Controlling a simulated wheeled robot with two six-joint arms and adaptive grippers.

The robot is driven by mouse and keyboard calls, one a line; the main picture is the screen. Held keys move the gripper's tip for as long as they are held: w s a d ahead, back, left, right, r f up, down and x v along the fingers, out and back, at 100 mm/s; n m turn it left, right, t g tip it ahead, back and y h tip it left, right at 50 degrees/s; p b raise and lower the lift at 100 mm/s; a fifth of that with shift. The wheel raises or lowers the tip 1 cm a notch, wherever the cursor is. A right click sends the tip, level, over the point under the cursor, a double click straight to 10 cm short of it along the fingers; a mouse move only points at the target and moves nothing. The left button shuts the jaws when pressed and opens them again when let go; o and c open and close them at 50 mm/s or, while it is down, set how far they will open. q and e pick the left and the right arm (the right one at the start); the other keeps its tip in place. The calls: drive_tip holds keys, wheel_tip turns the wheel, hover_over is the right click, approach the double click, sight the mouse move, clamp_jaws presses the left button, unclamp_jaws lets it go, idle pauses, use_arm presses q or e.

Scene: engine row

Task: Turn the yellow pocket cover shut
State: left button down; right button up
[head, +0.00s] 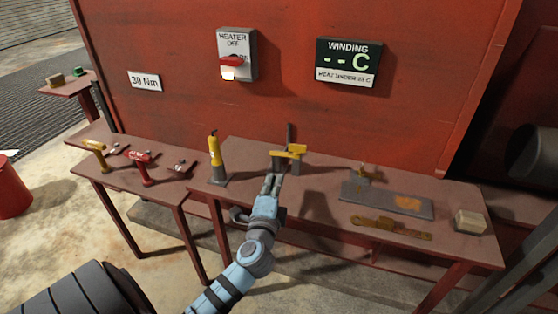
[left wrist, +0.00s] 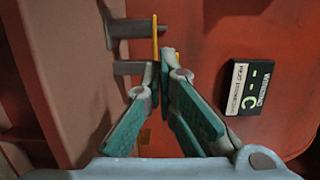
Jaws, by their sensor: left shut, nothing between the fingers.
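The yellow pocket cover (head: 290,150) shows as a yellow bar across the top of a dark holder (head: 305,163) on the bench, with a dark upright piece behind it. I cannot tell how far it is turned. My left gripper (head: 276,179) is shut and empty, its fingertips just in front of and below the cover. In the left wrist view the cover is a thin yellow edge (left wrist: 155,38) just beyond the shut fingertips (left wrist: 160,68). Whether they touch it is unclear. The fingers hide part of the holder. My right gripper is not in view.
A yellow bottle-like tool (head: 215,155) stands left of the holder. A grey plate (head: 385,200), a brown tool (head: 390,227) and a pale block (head: 471,221) lie to the right. The red wall behind carries the heater switch (head: 236,55) and winding display (head: 348,62).

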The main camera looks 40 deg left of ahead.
sight(278, 156)
use_arm(q)
drive_tip(key=b+x, duration=0.1)
drive_tip(key=x, duration=0.8)
drive_tip(key=shift+w+a, duration=0.1)
drive_tip(key=shift+w, duration=0.15)
drive_tip(key=shift+w+a+m+t+h, duration=0.4)
drive_tip(key=shift+m+h, duration=0.1)
drive_tip(key=shift+h, duration=0.2)
drive_tip(key=shift+w+a+h, duration=0.2)
drive_tip(key=shift+h, duration=0.1)
drive_tip(key=shift+s+r, duration=0.15)
drive_tip(key=shift+r, duration=0.15)
